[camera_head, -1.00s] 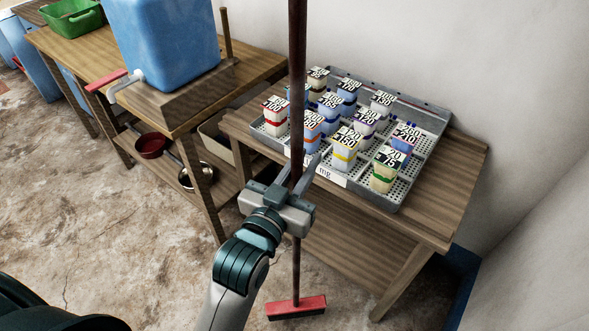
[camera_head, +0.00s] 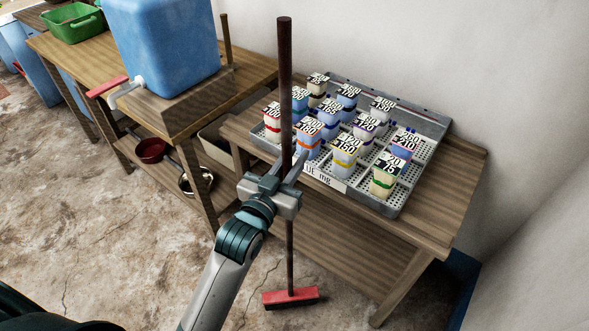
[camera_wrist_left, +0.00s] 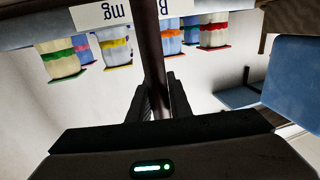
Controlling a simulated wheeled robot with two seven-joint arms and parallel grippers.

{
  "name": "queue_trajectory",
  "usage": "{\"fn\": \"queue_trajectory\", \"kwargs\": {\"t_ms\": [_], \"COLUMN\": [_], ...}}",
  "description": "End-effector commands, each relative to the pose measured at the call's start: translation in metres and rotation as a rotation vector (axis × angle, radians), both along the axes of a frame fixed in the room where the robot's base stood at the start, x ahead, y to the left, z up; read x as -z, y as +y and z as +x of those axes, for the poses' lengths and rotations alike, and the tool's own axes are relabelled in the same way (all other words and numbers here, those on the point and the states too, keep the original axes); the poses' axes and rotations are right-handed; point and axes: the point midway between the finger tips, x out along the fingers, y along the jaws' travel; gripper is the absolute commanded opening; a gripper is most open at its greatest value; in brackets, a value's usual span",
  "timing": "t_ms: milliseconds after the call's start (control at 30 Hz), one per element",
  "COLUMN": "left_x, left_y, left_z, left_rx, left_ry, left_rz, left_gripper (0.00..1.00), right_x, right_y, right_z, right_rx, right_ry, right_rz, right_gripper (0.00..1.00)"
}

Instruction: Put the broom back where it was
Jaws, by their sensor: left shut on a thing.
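The broom has a long dark brown handle (camera_head: 286,90) and a red head (camera_head: 290,296) with dark bristles. It stands nearly upright in front of the low wooden table, head down at the floor; I cannot tell whether the bristles touch it. My left gripper (camera_head: 286,168) is shut on the handle around its middle. In the left wrist view, the handle (camera_wrist_left: 152,50) runs up from between the gripper's dark fingers (camera_wrist_left: 160,100). My right gripper is not in view.
A metal tray (camera_head: 425,125) of several labelled cups stands on the low table (camera_head: 455,190), close behind the handle. A blue water container (camera_head: 165,45) with a tap stands on the bench at left. Open floor (camera_head: 90,220) lies at left.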

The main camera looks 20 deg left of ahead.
Motion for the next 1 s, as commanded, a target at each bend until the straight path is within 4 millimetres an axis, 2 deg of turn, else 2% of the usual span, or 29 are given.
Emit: {"fn": "queue_trajectory", "kwargs": {"t_ms": [400,833,867,900,933,1000], "left_x": [0.037,0.04,0.042,0.042,0.042,0.042], "left_y": [0.0,0.0,0.0,0.0,0.0,0.0], "left_z": [0.0,0.0,-0.001,-0.001,-0.001,-0.001], "left_rx": [0.0,0.0,0.0,0.0,0.0,0.0], "left_ry": [-0.001,-0.003,0.001,0.001,0.001,0.001], "left_rz": [-0.001,0.0,0.0,0.0,0.0,0.0], "left_gripper": [0.0,0.0,0.22,0.32,0.36,0.36], "right_x": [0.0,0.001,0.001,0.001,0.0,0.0], "right_y": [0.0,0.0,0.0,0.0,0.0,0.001], "right_z": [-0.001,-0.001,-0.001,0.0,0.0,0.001], "right_rx": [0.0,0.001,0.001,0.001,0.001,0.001], "right_ry": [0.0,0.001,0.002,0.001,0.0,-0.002], "right_rz": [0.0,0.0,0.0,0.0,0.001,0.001], "right_gripper": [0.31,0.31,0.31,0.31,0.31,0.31]}}
